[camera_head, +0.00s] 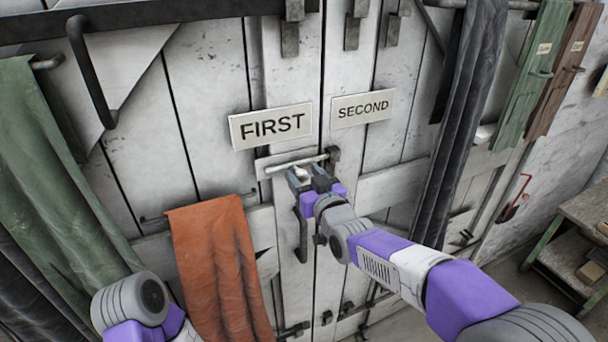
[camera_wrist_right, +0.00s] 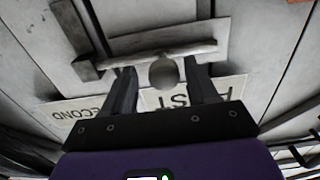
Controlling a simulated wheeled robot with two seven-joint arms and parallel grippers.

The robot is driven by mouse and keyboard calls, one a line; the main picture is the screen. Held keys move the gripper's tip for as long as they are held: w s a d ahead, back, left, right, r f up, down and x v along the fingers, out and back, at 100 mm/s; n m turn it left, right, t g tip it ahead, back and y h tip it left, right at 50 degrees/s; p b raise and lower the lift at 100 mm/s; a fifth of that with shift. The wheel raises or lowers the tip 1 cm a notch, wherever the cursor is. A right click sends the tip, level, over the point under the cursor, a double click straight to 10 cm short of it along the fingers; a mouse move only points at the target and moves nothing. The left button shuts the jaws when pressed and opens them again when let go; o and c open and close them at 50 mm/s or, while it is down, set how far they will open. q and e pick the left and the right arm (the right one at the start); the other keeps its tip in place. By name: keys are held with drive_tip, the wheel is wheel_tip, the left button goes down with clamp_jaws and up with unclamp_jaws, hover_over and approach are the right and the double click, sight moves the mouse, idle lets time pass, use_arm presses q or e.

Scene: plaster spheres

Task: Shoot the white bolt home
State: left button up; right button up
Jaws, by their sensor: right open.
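The white bolt (camera_head: 287,164) is a pale rod on a plate across the door, below the FIRST sign (camera_head: 270,126). Its right end is close to a dark keeper (camera_head: 332,156); I cannot tell whether it enters. My right gripper (camera_head: 308,176) is at the bolt. In the right wrist view, which looks upside down, the bolt (camera_wrist_right: 165,46) runs across the top and its round knob (camera_wrist_right: 164,73) shows between the open fingers of the right gripper (camera_wrist_right: 164,85), with gaps on both sides. My left arm shows at lower left; its gripper is out of view.
The SECOND sign (camera_head: 362,108) is right of the seam. An orange cloth (camera_head: 220,265) hangs below left, a dark cloth (camera_head: 455,120) to the right, and a green cloth (camera_head: 60,180) at far left. A dark handle (camera_head: 300,228) hangs below the bolt. A bench (camera_head: 580,215) stands at far right.

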drive_tip(key=v, duration=0.7)
drive_tip(key=shift+w, duration=0.15)
